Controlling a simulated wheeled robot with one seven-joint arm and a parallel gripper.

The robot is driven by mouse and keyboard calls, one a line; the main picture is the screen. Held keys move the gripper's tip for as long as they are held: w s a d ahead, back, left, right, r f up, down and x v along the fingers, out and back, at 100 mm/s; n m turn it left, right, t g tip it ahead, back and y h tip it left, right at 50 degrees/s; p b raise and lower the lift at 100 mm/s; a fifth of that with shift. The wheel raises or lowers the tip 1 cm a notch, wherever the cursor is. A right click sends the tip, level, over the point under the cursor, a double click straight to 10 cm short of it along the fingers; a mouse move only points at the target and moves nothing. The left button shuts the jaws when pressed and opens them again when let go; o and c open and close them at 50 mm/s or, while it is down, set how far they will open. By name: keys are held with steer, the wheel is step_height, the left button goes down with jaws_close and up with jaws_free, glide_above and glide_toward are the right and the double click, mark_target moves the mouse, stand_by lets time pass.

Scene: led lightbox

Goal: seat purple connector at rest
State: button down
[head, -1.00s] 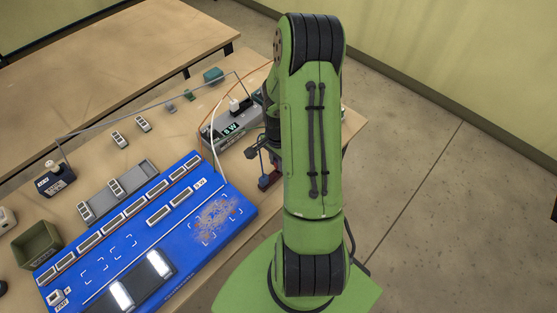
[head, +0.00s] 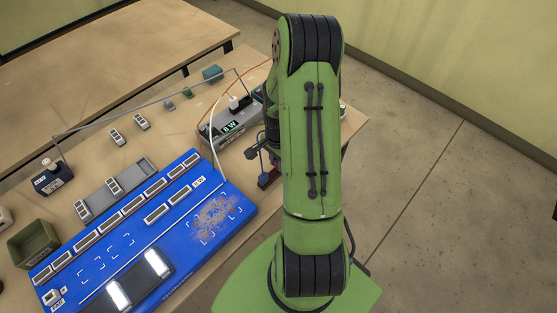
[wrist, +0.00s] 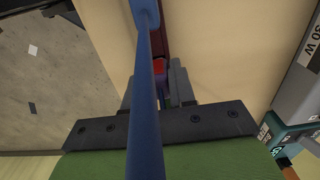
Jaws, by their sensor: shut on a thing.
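My gripper (wrist: 158,85) is shut at the middle of the wrist view. Between its dark fingers a small purplish piece (wrist: 163,98), probably the purple connector, shows only in part beside a bright red patch (wrist: 159,66). A thick blue-purple cable or rod (wrist: 146,120) runs down the picture in front of the fingers and hides much of the grip. A dark red block (wrist: 164,36), perhaps the rest, lies just beyond the fingertips. In the head view a dark red block (head: 268,179) sits near the table edge, partly behind my arm. Whether connector and block touch cannot be told.
The blue lightbox board (head: 150,237) with lit panels lies left of my arm. A green bin (head: 35,244) is at far left. Open floor lies right of the table.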

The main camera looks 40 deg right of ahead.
steer(key=shift+f+b, duration=0.45)
steer(key=shift+f, duration=0.15)
steer(key=c, duration=0.8)
jaws_free()
steer(key=shift+r, duration=0.1)
steer(key=shift+c, duration=0.2)
step_height(320, 180, up, 8)
steer(key=p, duration=0.6)
steer(key=shift+r, duration=0.1)
